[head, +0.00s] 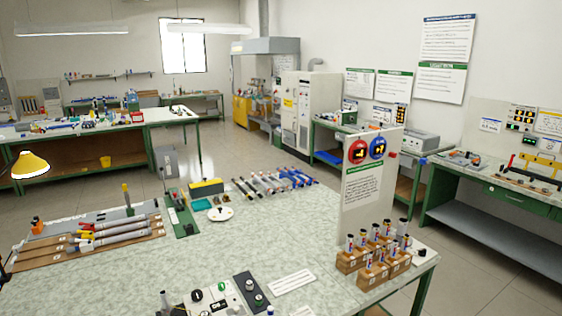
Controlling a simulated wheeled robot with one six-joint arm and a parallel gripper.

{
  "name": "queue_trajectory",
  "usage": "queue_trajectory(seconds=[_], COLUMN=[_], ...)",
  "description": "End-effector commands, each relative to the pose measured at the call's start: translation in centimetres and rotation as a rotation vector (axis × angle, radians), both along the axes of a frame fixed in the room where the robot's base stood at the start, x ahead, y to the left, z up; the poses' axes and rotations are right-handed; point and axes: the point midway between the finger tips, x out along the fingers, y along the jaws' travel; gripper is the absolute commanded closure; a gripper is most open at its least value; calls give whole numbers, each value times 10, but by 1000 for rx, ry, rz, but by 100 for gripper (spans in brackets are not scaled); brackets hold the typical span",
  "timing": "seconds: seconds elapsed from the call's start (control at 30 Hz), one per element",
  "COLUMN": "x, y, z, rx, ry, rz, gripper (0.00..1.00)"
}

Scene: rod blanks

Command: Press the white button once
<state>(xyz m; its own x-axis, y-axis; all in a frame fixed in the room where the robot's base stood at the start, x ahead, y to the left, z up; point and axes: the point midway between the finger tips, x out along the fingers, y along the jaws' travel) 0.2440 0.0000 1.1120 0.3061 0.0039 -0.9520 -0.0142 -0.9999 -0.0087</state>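No gripper of mine shows clearly in the head view. A light control panel (207,303) lies at the bottom edge of the picture, on the near part of the speckled table (265,245). It carries a dark round knob, a green round part and small pale parts; its lower side is cut off by the frame. A dark plate (251,290) with round knobs lies just right of it. I cannot tell for certain which part is the white button; a small pale part on the panel may be it. A white round disc (219,214) with a dark middle lies farther back.
Wooden blocks (352,261) with several upright cylinders stand at the table's right, before an upright white sign board (369,190). Long rods on a wooden rack (90,246) lie at left. A row of rods (275,183) lies at the back. The table's middle is clear.

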Motion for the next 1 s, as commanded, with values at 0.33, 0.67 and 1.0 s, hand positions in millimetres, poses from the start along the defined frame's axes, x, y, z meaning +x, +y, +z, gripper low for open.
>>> queue_trajectory(seconds=[0.33,0.67,1.0], x=[0,0,0], y=[0,0,0], z=[0,0,0], rx=[0,0,0], ry=[2,2,2], rz=[1,1,1], gripper=[4,31,59])
